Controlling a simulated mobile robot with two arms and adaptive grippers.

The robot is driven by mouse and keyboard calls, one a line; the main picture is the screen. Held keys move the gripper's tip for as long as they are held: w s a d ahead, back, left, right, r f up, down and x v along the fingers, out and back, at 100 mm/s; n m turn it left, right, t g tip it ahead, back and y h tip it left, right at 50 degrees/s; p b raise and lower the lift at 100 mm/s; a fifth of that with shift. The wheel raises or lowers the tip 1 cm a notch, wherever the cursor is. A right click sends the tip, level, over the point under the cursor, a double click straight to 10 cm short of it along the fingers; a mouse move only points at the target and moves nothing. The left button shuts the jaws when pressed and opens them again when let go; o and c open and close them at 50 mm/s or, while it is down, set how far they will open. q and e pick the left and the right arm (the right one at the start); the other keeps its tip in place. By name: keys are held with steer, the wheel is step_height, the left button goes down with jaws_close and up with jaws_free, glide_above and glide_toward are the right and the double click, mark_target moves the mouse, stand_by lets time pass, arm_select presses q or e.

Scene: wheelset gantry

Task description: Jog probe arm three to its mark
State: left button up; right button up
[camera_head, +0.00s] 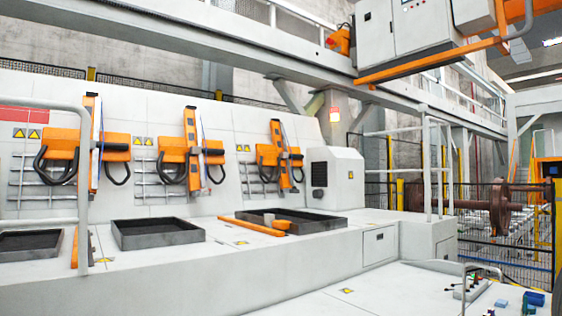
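Three orange probe arms stand along the white sloped panel: a left one (92,148), a middle one (192,150) and a right one (279,155). Each has an upright orange rail, an orange crosspiece and black looped hoses. I see no numbers on them, so I cannot tell which is arm three. No mark for an arm can be made out. A small control box (471,288) with little knobs and a green spot sits at the lower right. Neither of my grippers is in view.
Black trays (157,240) are set in the white bench below the arms. An orange bar (252,227) lies beside the right tray. A rusty wheelset (499,207) stands behind fencing at right. Small blue items (533,299) lie at lower right. A grey handrail (83,190) crosses the left.

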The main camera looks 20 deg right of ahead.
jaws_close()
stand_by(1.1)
